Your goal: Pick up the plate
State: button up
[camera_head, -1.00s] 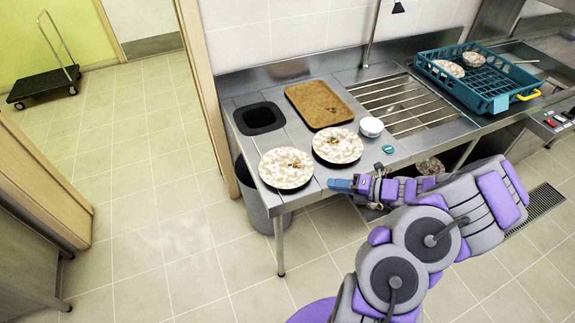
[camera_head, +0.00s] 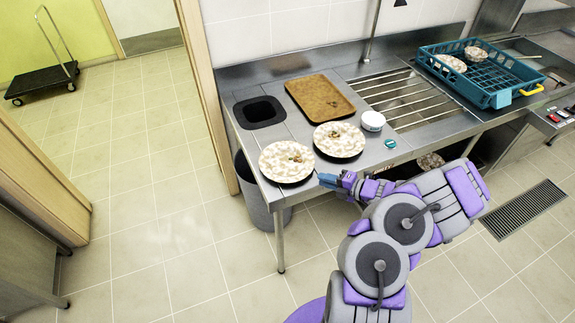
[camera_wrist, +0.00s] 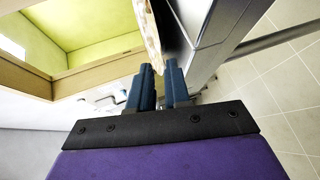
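Two round speckled plates with brown food scraps lie on the steel counter's front left: the left plate (camera_head: 272,163) and the right plate (camera_head: 338,148). My gripper (camera_head: 326,180) is at the counter's front edge, close to the right side of the left plate and below the right plate. In the wrist view my gripper (camera_wrist: 159,72) has its two blue fingers apart with a gap between them. A plate's rim (camera_wrist: 149,30) shows edge-on just beyond and in line with that gap. I cannot tell whether it touches a finger.
A brown tray (camera_head: 320,101), a white round container (camera_head: 373,120) and a square bin opening (camera_head: 259,112) are on the counter (camera_head: 299,196). A teal crate (camera_head: 478,82) holding dishes stands at right. A grey bin (camera_head: 255,208) stands below the counter.

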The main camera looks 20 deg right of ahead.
aim_at(312, 179)
jog(key=w, duration=0.1)
jog(key=w+a+f+b, duration=0.1)
jog(key=w, duration=0.1)
jog(key=w+f+b, duration=0.1)
jog(key=shift+w+a, duration=0.15)
jog(key=shift+a, duration=0.2)
jog(key=shift+w+a, duration=0.35)
jog(key=shift+w, duration=0.2)
grip_shut()
jog(key=shift+f, duration=0.1)
